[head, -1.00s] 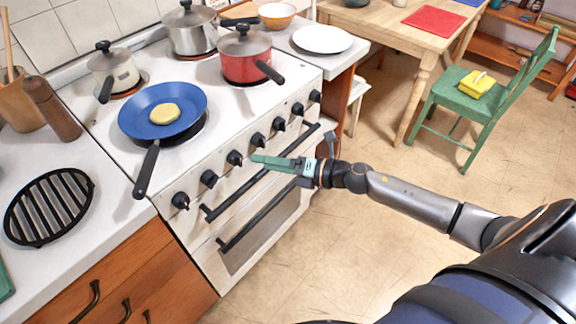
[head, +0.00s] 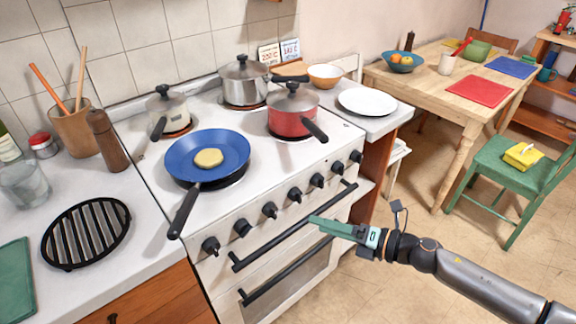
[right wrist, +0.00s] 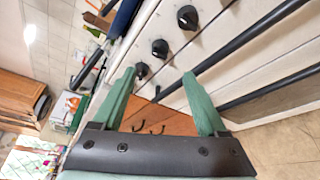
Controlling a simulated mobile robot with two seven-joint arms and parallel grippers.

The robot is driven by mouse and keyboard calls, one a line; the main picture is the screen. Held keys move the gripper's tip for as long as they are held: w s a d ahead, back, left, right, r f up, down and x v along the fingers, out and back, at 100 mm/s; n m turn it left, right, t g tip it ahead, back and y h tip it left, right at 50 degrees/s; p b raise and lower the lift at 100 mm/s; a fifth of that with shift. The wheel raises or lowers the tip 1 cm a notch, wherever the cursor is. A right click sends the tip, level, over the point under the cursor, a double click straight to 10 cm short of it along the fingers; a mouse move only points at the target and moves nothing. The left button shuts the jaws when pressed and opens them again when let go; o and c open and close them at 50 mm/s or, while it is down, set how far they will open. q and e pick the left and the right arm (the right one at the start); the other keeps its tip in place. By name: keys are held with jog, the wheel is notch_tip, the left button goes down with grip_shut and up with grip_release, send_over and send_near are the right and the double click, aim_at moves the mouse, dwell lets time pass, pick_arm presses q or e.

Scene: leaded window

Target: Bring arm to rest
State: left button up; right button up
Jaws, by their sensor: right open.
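My right gripper (head: 325,224) is in front of the stove, near its knobs and upper oven handle. In the right wrist view its two green fingers (right wrist: 163,95) stand apart with nothing between them. The right arm (head: 470,280) reaches in from the lower right. My left gripper is in neither view.
The stove (head: 262,200) holds a blue pan (head: 230,145) with a round yellow patty (head: 208,158), a red pot (head: 290,124), a steel pot (head: 243,90) and a cream pot (head: 168,112). A green chair (head: 500,178) stands right.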

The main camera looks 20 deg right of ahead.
jog(key=s+a+f+m+g+h+p, duration=0.1)
jog(key=s+f+m, duration=0.3)
jog(key=m, duration=0.6)
jog(key=s+a+f+m+g+h+p, duration=0.1)
jog(key=s+a+f+m+h+p, duration=0.1)
jog(key=s+a+f+m+h, duration=0.2)
jog(key=s+a+f+m+g+h+p, duration=0.1)
jog(key=s+f+m, duration=0.5)
jog(key=m, duration=0.9)
jog(key=s+a+h+p, duration=0.1)
jog(key=s, duration=0.2)
jog(key=shift+a+m+h, duration=0.3)
jog(key=shift+m+h, duration=0.1)
jog(key=shift+w, duration=0.1)
